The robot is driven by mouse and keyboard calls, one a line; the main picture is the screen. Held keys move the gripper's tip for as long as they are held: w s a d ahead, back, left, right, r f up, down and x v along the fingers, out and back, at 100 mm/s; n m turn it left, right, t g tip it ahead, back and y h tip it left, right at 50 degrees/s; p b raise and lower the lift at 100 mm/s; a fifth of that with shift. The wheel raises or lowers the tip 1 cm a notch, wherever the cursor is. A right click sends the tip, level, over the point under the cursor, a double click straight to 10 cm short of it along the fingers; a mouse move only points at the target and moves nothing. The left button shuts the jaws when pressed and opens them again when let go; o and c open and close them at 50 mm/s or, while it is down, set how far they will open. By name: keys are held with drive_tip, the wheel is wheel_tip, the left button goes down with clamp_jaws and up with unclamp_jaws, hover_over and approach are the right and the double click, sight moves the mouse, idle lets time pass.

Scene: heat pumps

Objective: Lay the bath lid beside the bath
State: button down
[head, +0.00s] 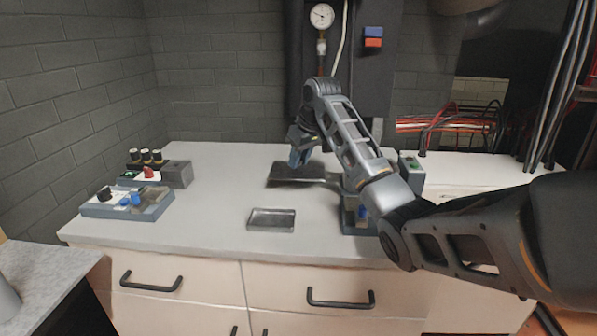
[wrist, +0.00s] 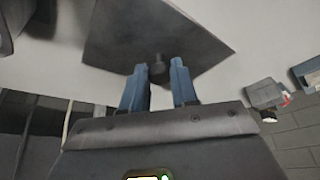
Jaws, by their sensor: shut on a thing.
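The bath lid, a dark flat plate (head: 290,181), is at the back middle of the worktop in the head view. It also fills the upper middle of the wrist view (wrist: 150,30), with a small dark knob (wrist: 157,70) on it. My gripper (head: 298,160) is over the plate, and its blue fingers in the wrist view (wrist: 158,82) are shut on the lid at its knob. I cannot tell whether the lid touches the worktop. A shallow metallic tray (head: 271,219) sits nearer the front; I cannot tell whether it is the bath.
A grey-blue control box (head: 128,205) with knobs stands at the left, a grey block (head: 176,174) behind it. A blue-grey unit (head: 354,218) stands at the right, partly hidden by my arm. The worktop (head: 205,215) is clear between the control box and the tray.

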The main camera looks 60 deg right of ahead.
sight(298, 170)
drive_tip(key=shift+w+f, duration=0.15)
drive_tip(key=shift+f, duration=1.95)
drive_tip(key=shift+f, duration=0.1)
drive_tip(key=c, duration=0.9)
unclamp_jaws()
drive_tip(key=shift+o, duration=0.2)
drive_tip(key=v, duration=1.2)
